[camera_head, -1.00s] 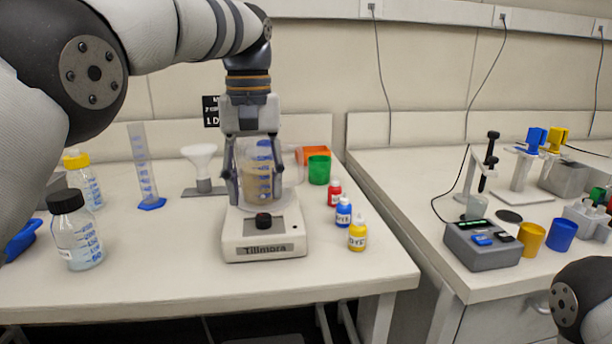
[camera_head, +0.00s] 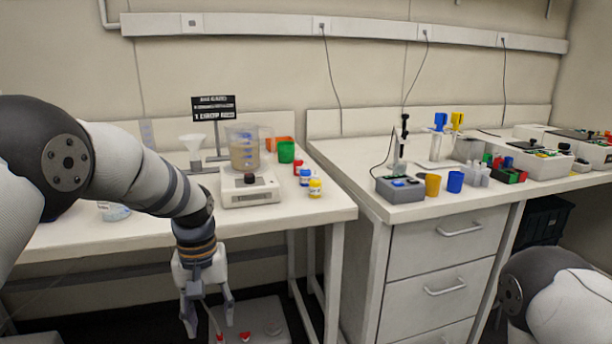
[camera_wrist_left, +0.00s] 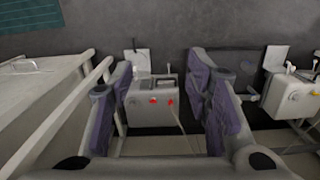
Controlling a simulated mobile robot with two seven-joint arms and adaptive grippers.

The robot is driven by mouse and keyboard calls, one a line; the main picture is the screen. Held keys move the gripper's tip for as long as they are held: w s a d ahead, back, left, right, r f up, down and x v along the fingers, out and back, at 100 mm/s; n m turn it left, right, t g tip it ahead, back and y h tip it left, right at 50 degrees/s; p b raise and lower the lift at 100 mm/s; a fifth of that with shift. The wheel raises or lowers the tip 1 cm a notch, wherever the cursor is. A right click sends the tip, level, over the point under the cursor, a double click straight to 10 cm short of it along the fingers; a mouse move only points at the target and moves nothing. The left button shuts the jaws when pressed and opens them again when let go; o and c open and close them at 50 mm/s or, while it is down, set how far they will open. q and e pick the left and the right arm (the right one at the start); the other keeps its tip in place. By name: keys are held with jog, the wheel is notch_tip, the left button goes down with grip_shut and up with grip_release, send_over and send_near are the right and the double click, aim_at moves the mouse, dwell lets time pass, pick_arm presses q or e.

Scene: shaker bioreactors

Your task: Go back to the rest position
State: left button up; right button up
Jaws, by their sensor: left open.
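My left gripper (camera_head: 209,318) hangs pointing down in front of the bench's front edge, below the table top. Its fingers are apart with nothing between them. A beaker (camera_head: 243,148) with brownish contents stands upright on the white shaker (camera_head: 250,189) on the left bench, clear of the gripper. My right arm shows at the lower right of the head view, but its gripper is out of view.
The left bench (camera_head: 290,222) carries a funnel stand (camera_head: 194,148), small dye bottles (camera_head: 305,176) and a green cup (camera_head: 286,152). A grey box with red buttons (camera_head: 250,325) sits low under the bench. The drawer bench (camera_head: 445,255) stands to the right.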

pick_arm(q)
jog(key=s+a+f+m, duration=0.1)
jog(key=s+a+f, duration=0.2)
jog(key=s+f, duration=1.55)
jog(key=s+a+m+g, duration=0.1)
jog(key=s, duration=2.2)
jog(key=shift+s+a, duration=0.2)
jog(key=shift+a, duration=0.15)
